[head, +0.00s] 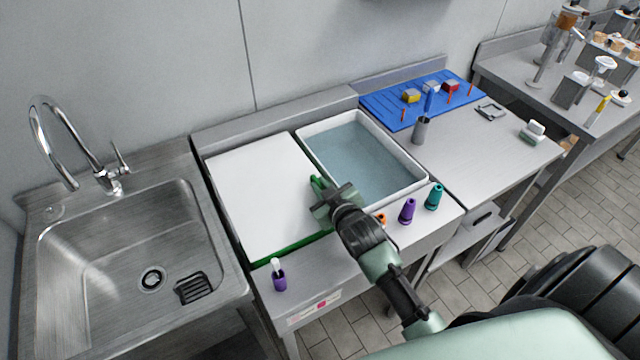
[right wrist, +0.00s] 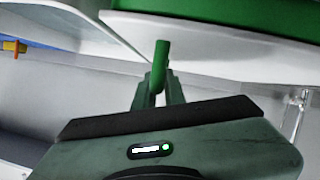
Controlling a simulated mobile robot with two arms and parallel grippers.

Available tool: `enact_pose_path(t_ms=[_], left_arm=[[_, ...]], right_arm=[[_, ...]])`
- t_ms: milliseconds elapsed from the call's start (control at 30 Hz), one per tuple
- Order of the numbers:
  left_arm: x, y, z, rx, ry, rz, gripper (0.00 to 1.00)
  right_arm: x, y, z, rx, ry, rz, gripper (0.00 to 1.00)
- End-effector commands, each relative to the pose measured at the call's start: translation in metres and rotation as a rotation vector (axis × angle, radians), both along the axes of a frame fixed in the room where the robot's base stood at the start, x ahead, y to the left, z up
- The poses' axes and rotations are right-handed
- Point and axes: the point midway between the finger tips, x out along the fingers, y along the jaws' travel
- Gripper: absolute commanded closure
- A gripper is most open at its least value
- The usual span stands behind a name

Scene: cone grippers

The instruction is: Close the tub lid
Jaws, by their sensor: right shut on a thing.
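The tub (head: 408,190) is a white-rimmed rectangular basin, open on top, with blue-grey water-like contents. The lid (head: 262,190) is a white panel with a green front edge, to the left of the tub and not over it. A green handle (head: 317,184) shows at the lid's right side. My right gripper (head: 325,197) is shut on the handle, between lid and tub. In the right wrist view the green handle (right wrist: 160,62) stands between the fingers, with the lid's white and green underside or edge above. My left gripper is not in view.
A sink (head: 130,250) with a faucet is at left. Purple, teal and orange cones (head: 407,211) stand along the counter front, with a purple holder (head: 279,280) at front left. A grey cup (head: 420,130) and a blue mat (head: 400,105) with small blocks are behind right.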

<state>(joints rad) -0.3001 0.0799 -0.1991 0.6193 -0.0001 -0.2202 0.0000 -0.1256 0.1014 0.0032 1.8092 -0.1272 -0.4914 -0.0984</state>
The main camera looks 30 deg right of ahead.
Motion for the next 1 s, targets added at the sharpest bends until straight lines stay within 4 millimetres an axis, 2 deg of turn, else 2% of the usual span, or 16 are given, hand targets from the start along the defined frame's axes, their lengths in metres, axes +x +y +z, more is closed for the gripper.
enact_pose_path(t_ms=[367,400,467,800,1000], left_arm=[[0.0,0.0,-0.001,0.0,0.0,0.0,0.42],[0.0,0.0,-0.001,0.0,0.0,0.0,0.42],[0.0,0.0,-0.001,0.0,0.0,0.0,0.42],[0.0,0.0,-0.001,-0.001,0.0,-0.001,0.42],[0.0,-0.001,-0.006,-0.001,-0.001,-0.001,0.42]], right_arm=[[-0.001,-0.002,-0.004,0.0,0.006,-0.003,1.0],[-0.001,-0.002,-0.005,0.0,0.007,-0.004,0.81],[-0.001,-0.001,-0.005,0.001,0.008,-0.003,0.67],[-0.003,0.0,-0.003,0.0,0.006,-0.001,0.67],[-0.026,0.002,0.004,0.0,0.007,-0.001,0.67]])
